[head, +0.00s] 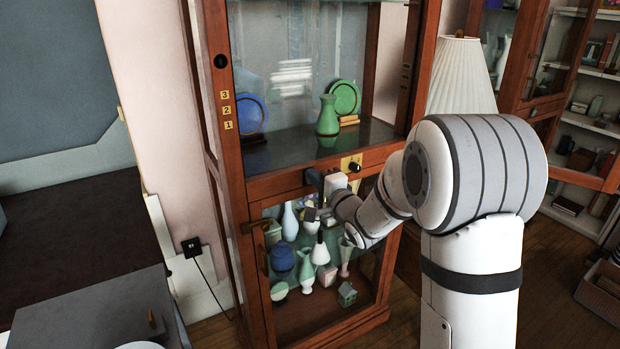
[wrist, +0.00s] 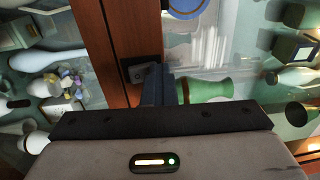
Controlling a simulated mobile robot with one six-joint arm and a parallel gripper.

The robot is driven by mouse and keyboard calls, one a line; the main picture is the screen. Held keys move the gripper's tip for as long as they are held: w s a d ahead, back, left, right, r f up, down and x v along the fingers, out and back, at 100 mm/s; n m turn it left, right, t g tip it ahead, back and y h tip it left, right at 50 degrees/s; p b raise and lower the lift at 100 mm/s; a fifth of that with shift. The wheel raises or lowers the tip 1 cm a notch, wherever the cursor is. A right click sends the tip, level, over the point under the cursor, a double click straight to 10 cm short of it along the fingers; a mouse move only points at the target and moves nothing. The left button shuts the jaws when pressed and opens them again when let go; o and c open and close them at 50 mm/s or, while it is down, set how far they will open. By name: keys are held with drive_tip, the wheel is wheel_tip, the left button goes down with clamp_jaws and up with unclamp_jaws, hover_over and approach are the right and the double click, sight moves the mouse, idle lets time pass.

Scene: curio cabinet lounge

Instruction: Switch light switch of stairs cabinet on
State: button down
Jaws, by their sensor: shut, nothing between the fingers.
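The tall wooden cabinet (head: 290,182) with glass doors stands in the middle of the head view. A small dark switch plate with a grey rocker (wrist: 139,73) sits on its wooden rail in the wrist view. My gripper (wrist: 158,88) is shut and empty, its dark fingers just beside the plate's right edge. Whether they touch the plate I cannot tell. In the head view my gripper (head: 314,179) is at the cabinet's middle rail, and the switch is hidden there or too small to tell. The rocker's on or off position is not clear.
A brass plate with a black knob (head: 354,166) is on the rail right of my gripper. Vases (head: 290,222) fill the lower shelves behind glass. A pleated lamp (head: 462,76) stands right. A wall socket with cable (head: 191,247) and a dark table (head: 75,240) are left.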

drive_tip(key=s+d+r+p, duration=0.1)
drive_tip(key=s+d+r, duration=0.2)
drive_tip(key=s, duration=0.9)
drive_tip(key=d, duration=0.3)
drive_tip(key=shift+d+p, duration=0.3)
drive_tip(key=shift+p, duration=0.05)
drive_tip(key=shift+r, duration=0.1)
